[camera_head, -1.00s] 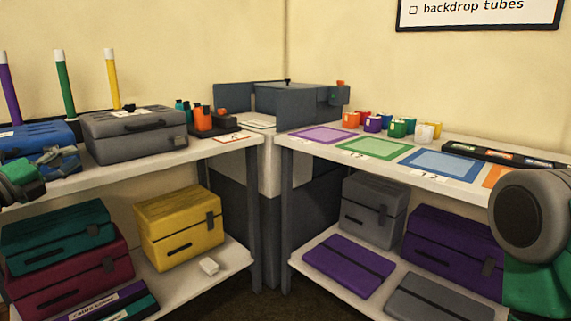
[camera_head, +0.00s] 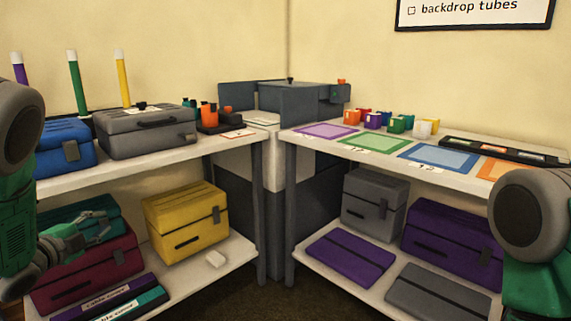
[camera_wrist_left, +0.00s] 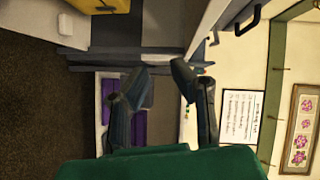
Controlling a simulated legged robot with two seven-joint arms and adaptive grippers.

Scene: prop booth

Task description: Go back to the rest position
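My left gripper (camera_head: 104,226) is at the left of the head view, in front of the lower shelf and the teal and dark red cases. In the left wrist view its two dark fingers (camera_wrist_left: 161,75) stand apart with nothing between them. My left arm's grey and green links fill the left edge of the head view. My right arm shows at the right edge, but its gripper is out of view.
The left table (camera_head: 80,184) bears a blue case (camera_head: 62,150), a grey case (camera_head: 150,133) and upright tubes. The lower shelf holds a yellow case (camera_head: 187,222). The right table (camera_head: 470,183) has coloured mats and small blocks. Dark floor lies between them.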

